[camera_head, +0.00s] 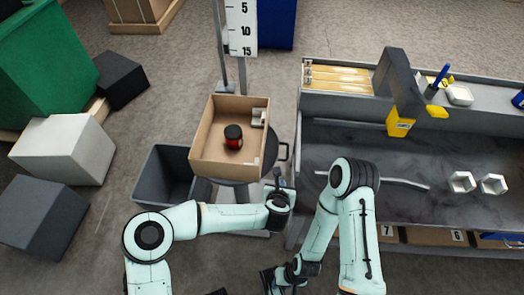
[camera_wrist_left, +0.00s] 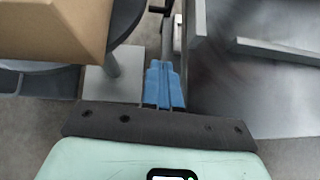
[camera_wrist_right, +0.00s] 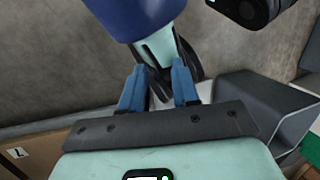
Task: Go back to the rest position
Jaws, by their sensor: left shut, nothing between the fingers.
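My left gripper (camera_head: 280,178) is beside the round dark stand under the cardboard box, near the left end of the workbench. In the left wrist view its blue fingers (camera_wrist_left: 165,84) are together with nothing between them. My right gripper (camera_head: 268,282) is low at the bottom of the head view, close to my own body. In the right wrist view its blue fingers (camera_wrist_right: 157,88) are apart and empty, with parts of my own body beyond them.
The open cardboard box (camera_head: 199,152) holds a red and black round item (camera_head: 233,137) and a small pale part. A grey bin (camera_head: 150,178) stands left of it.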

